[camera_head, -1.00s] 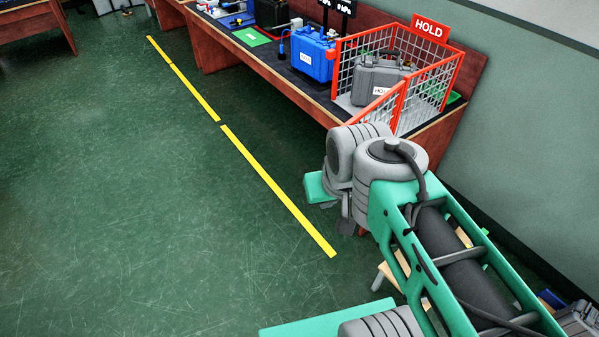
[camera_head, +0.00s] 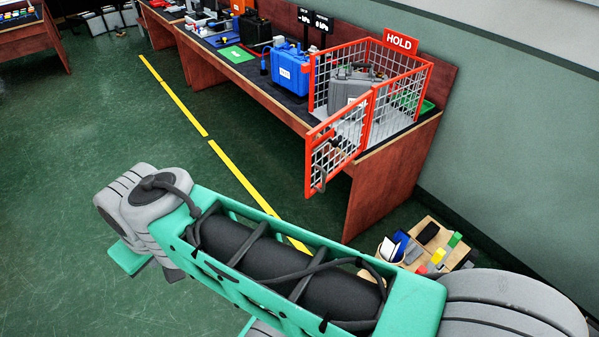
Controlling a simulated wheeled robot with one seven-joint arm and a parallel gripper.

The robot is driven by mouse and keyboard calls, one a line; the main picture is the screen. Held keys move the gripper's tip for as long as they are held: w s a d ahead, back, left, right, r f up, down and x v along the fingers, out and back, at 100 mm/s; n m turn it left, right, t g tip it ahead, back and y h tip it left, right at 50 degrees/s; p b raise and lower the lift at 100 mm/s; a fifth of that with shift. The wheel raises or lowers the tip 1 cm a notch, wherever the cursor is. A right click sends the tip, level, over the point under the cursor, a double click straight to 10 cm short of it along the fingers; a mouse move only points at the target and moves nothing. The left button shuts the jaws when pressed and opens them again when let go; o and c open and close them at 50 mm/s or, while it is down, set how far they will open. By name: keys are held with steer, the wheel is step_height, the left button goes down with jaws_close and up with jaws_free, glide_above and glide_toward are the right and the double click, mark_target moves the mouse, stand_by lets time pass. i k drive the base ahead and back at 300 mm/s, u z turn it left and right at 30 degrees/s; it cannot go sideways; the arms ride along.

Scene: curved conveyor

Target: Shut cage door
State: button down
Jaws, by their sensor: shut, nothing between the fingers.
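The cage (camera_head: 417,92) has red frames and pale mesh and stands on the bench under a red HOLD sign (camera_head: 400,42). Its door (camera_head: 338,142) is a red-framed mesh panel. The door stands open, swung out past the bench's front edge, with a dark handle (camera_head: 321,180) low on its free side. A grey case (camera_head: 347,86) sits inside the cage, partly behind the mesh. My green and grey arm crosses the foreground, its bend at the left, apart from the door in the picture. My gripper is not in view.
A blue case (camera_head: 289,70) stands on the bench (camera_head: 262,92) left of the cage. A low wooden stand with small coloured items (camera_head: 440,254) is on the floor at lower right. The green floor (camera_head: 75,125) left of the yellow line is clear.

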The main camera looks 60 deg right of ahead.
mark_target(309, 192)
steer(key=i, duration=1.05)
steer(key=z, duration=2)
